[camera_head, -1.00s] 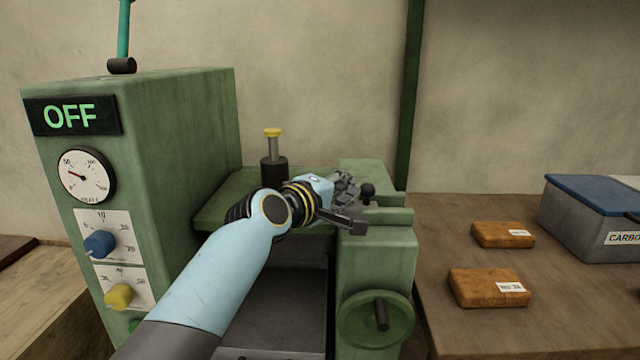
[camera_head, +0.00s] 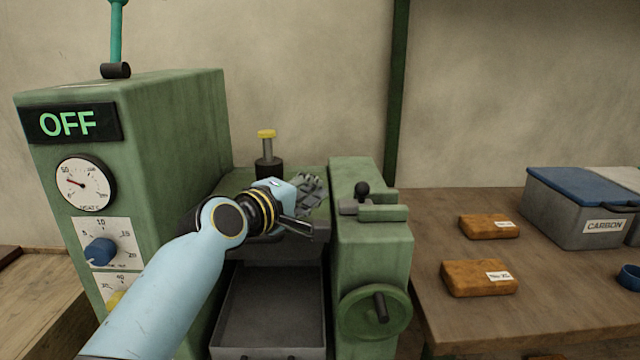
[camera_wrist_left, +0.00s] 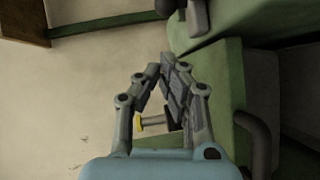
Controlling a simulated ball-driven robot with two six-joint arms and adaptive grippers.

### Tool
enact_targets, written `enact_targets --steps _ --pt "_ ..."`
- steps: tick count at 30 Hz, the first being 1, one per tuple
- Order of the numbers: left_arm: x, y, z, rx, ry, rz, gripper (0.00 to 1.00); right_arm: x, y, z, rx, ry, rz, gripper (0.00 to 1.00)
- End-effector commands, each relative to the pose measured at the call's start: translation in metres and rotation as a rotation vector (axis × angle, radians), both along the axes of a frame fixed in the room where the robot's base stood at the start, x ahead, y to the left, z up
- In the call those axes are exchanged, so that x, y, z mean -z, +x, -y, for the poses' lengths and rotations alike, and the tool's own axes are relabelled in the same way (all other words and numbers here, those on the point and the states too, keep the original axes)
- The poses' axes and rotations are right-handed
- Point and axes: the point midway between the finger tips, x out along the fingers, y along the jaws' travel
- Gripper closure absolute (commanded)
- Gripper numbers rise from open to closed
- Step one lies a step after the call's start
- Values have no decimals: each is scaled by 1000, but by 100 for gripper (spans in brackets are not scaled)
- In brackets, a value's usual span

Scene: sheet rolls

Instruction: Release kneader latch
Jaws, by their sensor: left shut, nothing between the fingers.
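The green kneader machine (camera_head: 170,130) stands at the left and centre, with a lit OFF display (camera_head: 67,123). A grey latch plate (camera_head: 347,208) with a black ball knob (camera_head: 362,189) sits on top of its right block (camera_head: 370,240). In the left wrist view the latch plate (camera_wrist_left: 198,18) is at the top edge, partly cut off. My left gripper (camera_head: 314,186) is shut and empty, left of the latch and apart from it. Its fingertips also show in the left wrist view (camera_wrist_left: 167,65). My right gripper is not in view.
A yellow-topped post (camera_head: 266,150) stands behind my gripper. A handwheel (camera_head: 375,312) is on the block's front, and a grey tray (camera_head: 270,305) lies below. Orange blocks (camera_head: 489,226) and a blue-lidded carbon bin (camera_head: 580,205) are on the wooden table at right.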

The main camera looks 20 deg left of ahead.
Motion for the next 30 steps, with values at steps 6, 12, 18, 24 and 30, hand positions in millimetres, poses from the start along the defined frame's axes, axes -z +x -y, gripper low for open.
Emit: enact_targets --steps 6,12,18,24,30 --pt "-5 -37 -12 -1 4 -1 100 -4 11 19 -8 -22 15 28" --pt "-8 -55 -18 0 2 0 100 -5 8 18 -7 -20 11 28" --pt "-8 -58 -18 0 1 -1 100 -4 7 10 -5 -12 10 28" --pt "-8 -58 -18 0 1 -1 100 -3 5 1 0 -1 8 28" --pt "2 -62 -18 0 2 -14 100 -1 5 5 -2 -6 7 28"
